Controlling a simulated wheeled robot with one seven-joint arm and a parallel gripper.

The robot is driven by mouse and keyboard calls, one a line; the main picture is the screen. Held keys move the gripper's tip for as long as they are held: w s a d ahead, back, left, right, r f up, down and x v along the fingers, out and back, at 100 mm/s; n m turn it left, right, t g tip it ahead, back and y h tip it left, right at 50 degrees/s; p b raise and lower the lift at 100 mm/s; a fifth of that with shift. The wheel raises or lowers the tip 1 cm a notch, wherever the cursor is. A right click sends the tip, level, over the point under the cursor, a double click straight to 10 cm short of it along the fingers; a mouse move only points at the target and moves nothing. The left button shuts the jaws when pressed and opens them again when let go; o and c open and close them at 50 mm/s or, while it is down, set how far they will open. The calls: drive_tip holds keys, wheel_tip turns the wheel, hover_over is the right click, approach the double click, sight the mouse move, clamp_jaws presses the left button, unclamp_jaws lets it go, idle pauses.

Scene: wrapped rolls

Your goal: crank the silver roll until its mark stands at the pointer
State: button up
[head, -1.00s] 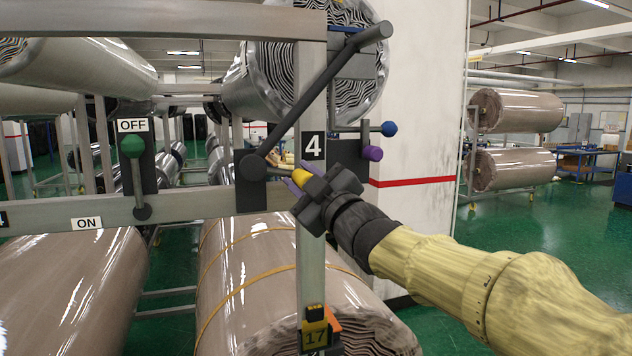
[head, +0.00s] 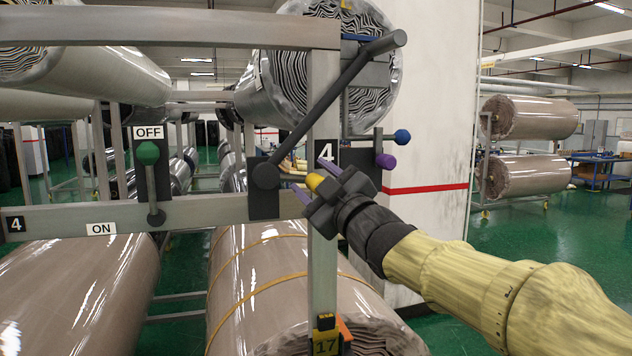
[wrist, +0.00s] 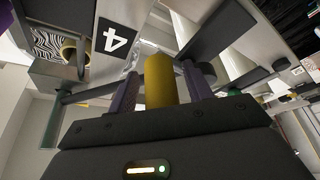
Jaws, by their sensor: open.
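The silver roll (head: 262,85) lies at the top centre, its striped end facing me. A small yellow bar shows at its top edge; I cannot tell whether it is the mark.
A green-knobbed lever (head: 149,155) stands up at OFF on the left. Blue (head: 402,136) and purple (head: 386,161) knobs stick out right of the post (head: 322,240). A brown wrapped roll (head: 265,290) lies below. Green floor is open at the right.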

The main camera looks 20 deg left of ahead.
drive_tip(key=shift+d+f, duration=0.15)
drive_tip(key=shift+d, duration=0.1)
drive_tip(key=b+v, duration=0.7)
drive_tip(key=v, duration=1)
